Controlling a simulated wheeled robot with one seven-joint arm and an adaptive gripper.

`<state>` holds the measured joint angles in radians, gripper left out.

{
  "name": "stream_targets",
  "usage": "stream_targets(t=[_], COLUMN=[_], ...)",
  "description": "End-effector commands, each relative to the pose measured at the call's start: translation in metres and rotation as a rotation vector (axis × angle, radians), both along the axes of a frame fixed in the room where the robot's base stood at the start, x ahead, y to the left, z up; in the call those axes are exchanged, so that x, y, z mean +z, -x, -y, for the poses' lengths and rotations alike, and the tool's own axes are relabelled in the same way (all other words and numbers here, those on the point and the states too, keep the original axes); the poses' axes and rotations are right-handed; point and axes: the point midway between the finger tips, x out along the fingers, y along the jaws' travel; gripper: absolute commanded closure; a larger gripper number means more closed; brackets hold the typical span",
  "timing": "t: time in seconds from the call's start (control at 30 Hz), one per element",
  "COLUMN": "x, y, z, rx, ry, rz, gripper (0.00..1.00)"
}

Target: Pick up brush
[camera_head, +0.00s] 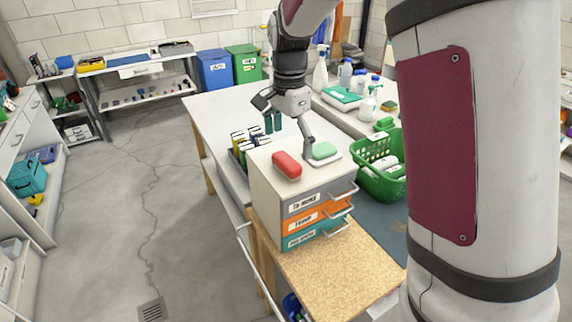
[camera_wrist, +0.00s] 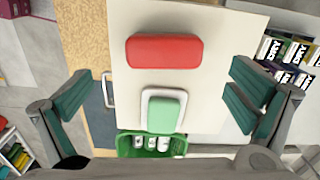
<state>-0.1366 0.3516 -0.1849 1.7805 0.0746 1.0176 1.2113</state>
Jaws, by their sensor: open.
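A red rounded oblong block (camera_head: 287,165), the likeliest brush, lies flat on the pale top of a drawer unit (camera_head: 262,184); no bristles show. It also shows in the wrist view (camera_wrist: 164,51), upper middle. Beside it a green pad (camera_head: 323,150) rests on a white dish, seen lower in the wrist view (camera_wrist: 163,115). My gripper (camera_head: 290,137) is above the unit's top near these two things. In the wrist view its teal-padded fingers (camera_wrist: 160,100) are spread wide to either side, with nothing held between them.
A green basket (camera_head: 370,185) with white bottles stands right of the drawer unit. Several labelled cartons (camera_head: 240,145) stand behind it at left. Spray bottles (camera_head: 367,103) stand on the bench behind. Drawer handles (camera_head: 343,192) stick out at the unit's front.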

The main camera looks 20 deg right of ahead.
Motion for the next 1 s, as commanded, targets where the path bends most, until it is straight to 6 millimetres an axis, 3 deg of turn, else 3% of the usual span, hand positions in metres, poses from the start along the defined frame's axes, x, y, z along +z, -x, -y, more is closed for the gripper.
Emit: stream_targets(t=[0.17,0.5,0.8,1.0], x=[-0.01,-0.053,-0.059,-0.059], y=[0.0,-0.005,-0.006,-0.007], z=[0.0,0.002,0.002,0.002], rx=[0.0,0.001,0.001,0.001], ry=[0.0,0.001,0.001,0.001], rz=[0.0,-0.002,0.001,0.001], gripper=[0.0,0.0,0.0,0.43])
